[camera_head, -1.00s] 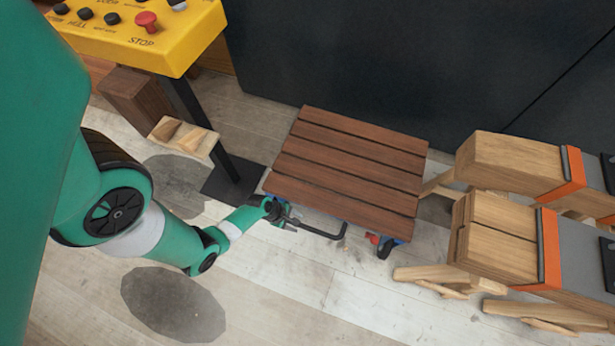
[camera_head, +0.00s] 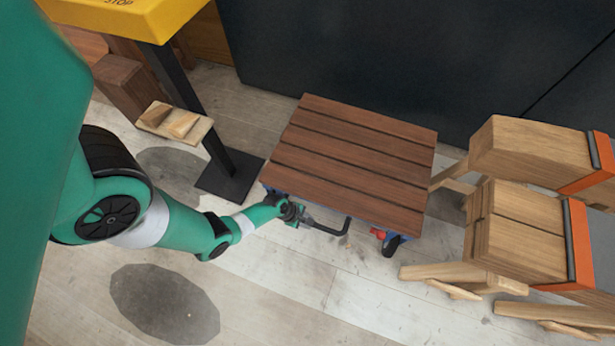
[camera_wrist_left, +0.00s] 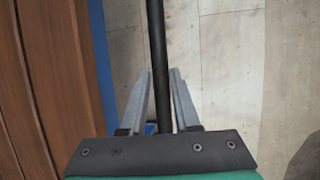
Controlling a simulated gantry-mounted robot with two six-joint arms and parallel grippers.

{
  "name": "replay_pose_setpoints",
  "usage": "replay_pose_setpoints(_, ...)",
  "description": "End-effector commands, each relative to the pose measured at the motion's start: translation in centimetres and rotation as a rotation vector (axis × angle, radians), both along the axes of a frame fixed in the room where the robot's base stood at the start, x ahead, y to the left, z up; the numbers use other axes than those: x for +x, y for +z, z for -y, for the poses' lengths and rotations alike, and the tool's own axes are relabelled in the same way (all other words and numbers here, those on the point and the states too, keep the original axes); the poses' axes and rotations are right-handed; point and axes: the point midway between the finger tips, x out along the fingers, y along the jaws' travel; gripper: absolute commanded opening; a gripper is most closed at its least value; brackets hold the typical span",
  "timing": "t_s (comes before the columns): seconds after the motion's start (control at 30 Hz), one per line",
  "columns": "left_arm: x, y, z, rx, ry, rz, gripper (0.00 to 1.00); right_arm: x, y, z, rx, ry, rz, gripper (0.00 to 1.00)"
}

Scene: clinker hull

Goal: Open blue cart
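The cart has a brown slatted wooden top (camera_head: 350,155) lying flat over a blue body, seen only at its edges in the head view. A black handle bar (camera_head: 335,231) sticks out along its near side, beside red and blue parts at the corner (camera_head: 386,241). My left gripper (camera_head: 306,219) is at the handle's left end. In the left wrist view the black bar (camera_wrist_left: 157,45) runs between the two grey fingers (camera_wrist_left: 161,85), whose tips close against its sides. My right gripper is out of view.
A yellow control panel (camera_head: 140,18) on a black post (camera_head: 190,105) stands behind left. Wooden trestles with beams and orange bands (camera_head: 577,240) stand close at right. A dark wall (camera_head: 400,50) lies behind the cart. Floor in front (camera_head: 300,300) is clear.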

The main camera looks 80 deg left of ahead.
Motion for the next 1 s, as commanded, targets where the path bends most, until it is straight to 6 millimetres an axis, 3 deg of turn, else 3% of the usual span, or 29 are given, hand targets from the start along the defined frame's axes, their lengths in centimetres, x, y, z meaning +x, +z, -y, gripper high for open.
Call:
replay_pose_setpoints(0.03,-0.01,-0.01,0.0,0.0,0.0,0.0,0.19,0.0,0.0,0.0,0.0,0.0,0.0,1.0)
replay_pose_setpoints(0.13,-0.01,-0.01,0.0,0.0,0.0,0.0,0.01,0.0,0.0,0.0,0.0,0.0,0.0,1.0)
replay_pose_setpoints(0.17,-0.01,-0.01,0.0,0.0,0.0,0.0,0.0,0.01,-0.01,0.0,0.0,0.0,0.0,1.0)
replay_pose_setpoints(1.0,-0.02,-0.02,0.01,0.0,0.0,0.0,0.0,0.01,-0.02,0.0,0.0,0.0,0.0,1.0)
